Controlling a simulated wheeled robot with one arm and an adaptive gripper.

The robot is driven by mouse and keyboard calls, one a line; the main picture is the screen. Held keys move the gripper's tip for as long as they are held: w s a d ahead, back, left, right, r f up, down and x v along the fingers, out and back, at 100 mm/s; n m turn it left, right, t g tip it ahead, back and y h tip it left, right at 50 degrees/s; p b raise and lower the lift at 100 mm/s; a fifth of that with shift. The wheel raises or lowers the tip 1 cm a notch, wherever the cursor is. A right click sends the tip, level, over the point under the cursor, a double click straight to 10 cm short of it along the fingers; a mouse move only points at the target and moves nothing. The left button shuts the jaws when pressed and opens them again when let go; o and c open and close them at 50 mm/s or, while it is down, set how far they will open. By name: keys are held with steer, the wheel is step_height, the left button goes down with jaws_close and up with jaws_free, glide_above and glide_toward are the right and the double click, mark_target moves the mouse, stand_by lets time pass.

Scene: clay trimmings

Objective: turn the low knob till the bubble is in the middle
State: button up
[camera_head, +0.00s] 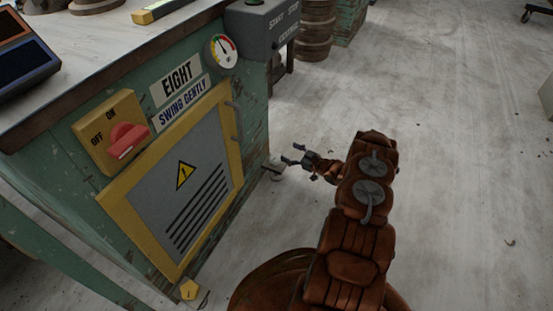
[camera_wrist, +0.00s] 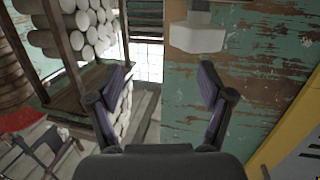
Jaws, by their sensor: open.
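My gripper (camera_head: 291,153) is open and empty, off the near right corner of the green bench. Its two dark fingers stand apart in the wrist view (camera_wrist: 162,88), with nothing between them. A pale foot bracket with a grey disc (camera_head: 275,177) shows low at that corner, just left of my gripper; a pale block (camera_wrist: 198,36) is in the wrist view. A yellow knob-like piece (camera_head: 189,289) sits low at the bench's nearer corner. I cannot tell which of these is the low knob.
The bench front has a red switch (camera_head: 126,140), a grey door (camera_head: 185,190) in a yellow frame, and a dial (camera_head: 222,50). A grey control box (camera_head: 262,25) juts from the corner. Open floor (camera_head: 460,150) lies to the right.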

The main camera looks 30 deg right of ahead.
mark_target(276, 157)
steer(key=s+a+f+t+y, duration=0.1)
steer(key=s+a+f+y, duration=0.1)
steer(key=s+f, duration=0.15)
steer(key=b+x, duration=0.1)
steer(key=x, duration=0.1)
steer(key=b+x, duration=0.1)
steer(key=x, duration=0.1)
steer(key=b+x, duration=0.1)
steer(key=x, duration=0.1)
steer(key=shift+a+r, duration=0.2)
steer(key=shift+r, duration=0.15)
steer(key=shift+w+a+r+b, duration=0.1)
steer(key=shift+w+a+b, duration=0.15)
steer(key=shift+w+b, duration=0.25)
steer(key=shift+w, duration=0.1)
steer(key=shift+c, duration=0.2)
steer(key=c, duration=1.1)
steer(key=shift+r, duration=0.1)
steer(key=shift+c, duration=0.2)
